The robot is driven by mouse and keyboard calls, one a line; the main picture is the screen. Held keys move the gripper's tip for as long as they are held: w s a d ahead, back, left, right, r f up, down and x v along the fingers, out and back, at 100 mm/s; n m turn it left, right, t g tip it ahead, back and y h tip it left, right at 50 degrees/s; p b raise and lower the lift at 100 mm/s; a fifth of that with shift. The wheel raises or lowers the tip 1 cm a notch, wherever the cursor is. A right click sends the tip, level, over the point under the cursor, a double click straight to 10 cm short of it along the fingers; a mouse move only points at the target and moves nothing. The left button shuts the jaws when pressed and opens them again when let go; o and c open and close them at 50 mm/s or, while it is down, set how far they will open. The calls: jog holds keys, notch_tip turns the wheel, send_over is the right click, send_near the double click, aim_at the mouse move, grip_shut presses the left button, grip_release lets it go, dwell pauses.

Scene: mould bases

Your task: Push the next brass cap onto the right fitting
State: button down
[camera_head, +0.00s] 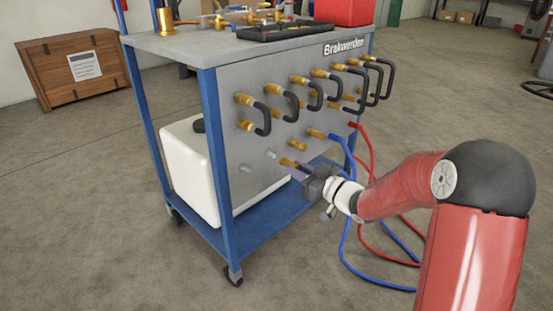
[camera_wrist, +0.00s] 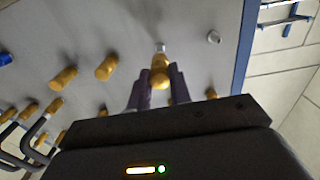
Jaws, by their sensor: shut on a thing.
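My gripper (camera_wrist: 160,75) is shut on a brass cap (camera_wrist: 160,80), its two dark fingers on either side of it. In the head view the cap (camera_head: 287,162) points at the grey panel (camera_head: 230,125), low on its face. A bare silver fitting (camera_wrist: 161,47) lies straight ahead of the cap and also shows in the head view (camera_head: 271,155). I cannot tell whether cap and fitting touch. A second bare silver fitting (camera_wrist: 213,38) stands apart, to the left in the head view (camera_head: 245,168). Brass caps (camera_head: 297,145) (camera_head: 316,133) sit on the panel to the right.
Black hoses (camera_head: 285,95) with brass ends loop out from the panel above. Blue (camera_head: 347,220) and red (camera_head: 367,150) hoses hang to the right, near my arm. A white tank (camera_head: 195,165) stands on the blue lower shelf (camera_head: 270,215). The floor in front is mostly clear.

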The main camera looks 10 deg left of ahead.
jog(key=shift+p+v, duration=0.35)
jog(key=shift+v, duration=2.65)
